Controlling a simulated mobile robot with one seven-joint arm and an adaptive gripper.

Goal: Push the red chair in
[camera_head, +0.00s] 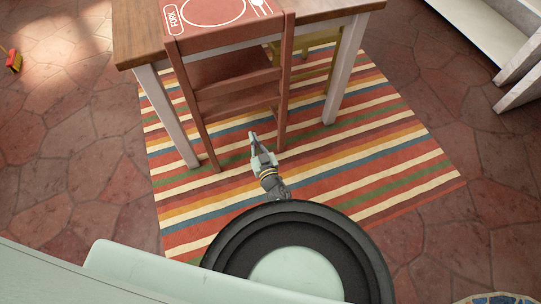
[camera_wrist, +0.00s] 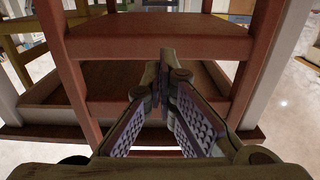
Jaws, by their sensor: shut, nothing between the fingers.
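The red chair (camera_head: 236,82) stands at the near side of the wooden table (camera_head: 135,45), with its slatted back toward me and its seat partly under the tabletop. In the wrist view the chair's back slats (camera_wrist: 150,46) and posts fill the picture, with the brown seat beyond them. My gripper (camera_head: 254,140) is low behind the chair, in front of its lower back. Its fingers (camera_wrist: 163,62) are shut and empty, pointing at the space between the slats. Whether the fingertips touch the chair is unclear.
A striped rug (camera_head: 400,150) lies under the table and chair. White table legs (camera_head: 344,70) stand on either side of the chair. A yellow chair (camera_head: 318,62) is under the far side. Open tiled floor lies left and right. A white shelf (camera_head: 480,30) is at the upper right.

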